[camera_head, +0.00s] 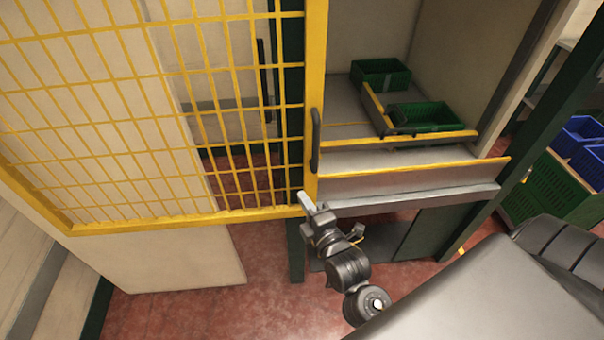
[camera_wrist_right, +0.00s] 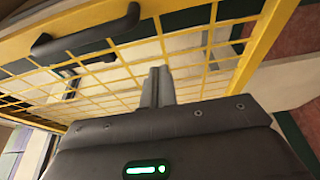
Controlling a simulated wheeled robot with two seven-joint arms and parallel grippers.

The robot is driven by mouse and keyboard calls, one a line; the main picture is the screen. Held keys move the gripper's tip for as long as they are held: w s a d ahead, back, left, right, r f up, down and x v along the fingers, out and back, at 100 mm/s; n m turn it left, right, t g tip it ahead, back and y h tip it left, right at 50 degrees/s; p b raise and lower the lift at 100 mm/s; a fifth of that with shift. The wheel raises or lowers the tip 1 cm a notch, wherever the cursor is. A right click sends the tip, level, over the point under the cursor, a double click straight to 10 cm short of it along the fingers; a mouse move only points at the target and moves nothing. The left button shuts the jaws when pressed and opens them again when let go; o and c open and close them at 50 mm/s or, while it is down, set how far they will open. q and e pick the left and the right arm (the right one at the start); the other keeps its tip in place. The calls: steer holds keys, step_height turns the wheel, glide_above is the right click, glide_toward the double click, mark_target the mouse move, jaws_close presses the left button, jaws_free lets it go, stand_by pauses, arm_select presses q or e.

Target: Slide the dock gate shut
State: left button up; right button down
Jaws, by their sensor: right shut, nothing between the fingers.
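The dock gate is a yellow mesh panel (camera_head: 150,127) covering the left part of the head view. Its right edge post stands at the left side of the bay opening, and the bay to the right is uncovered. A black handle (camera_head: 316,140) is fixed upright on that post. It also shows at upper left in the right wrist view (camera_wrist_right: 85,36). My right gripper (camera_head: 305,201) is shut and empty, below the handle at the gate's lower right corner. Its fingers (camera_wrist_right: 157,82) point toward the mesh; I cannot tell whether they touch. My left gripper is out of view.
Green crates (camera_head: 380,73) sit inside the bay behind a yellow-edged sill (camera_head: 410,165). A dark green post (camera_head: 545,110) bounds the bay on the right. Blue crates (camera_head: 578,137) stand beyond it. Red floor (camera_head: 250,290) lies open below the gate.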

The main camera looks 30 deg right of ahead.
mark_target(297, 165)
steer(key=w+p, duration=0.1)
steer(key=w, duration=0.4)
steer(key=w+p, duration=0.1)
steer(key=w, duration=0.3)
steer(key=shift+w+d+r+p, duration=0.15)
steer(key=shift+w+p, duration=0.25)
steer(key=d, duration=0.1)
steer(key=d+p, duration=0.1)
steer(key=shift+s+d, duration=0.4)
steer(key=shift+s+d+p, duration=0.25)
steer(key=shift+d+p, duration=0.15)
steer(key=shift+d, duration=0.1)
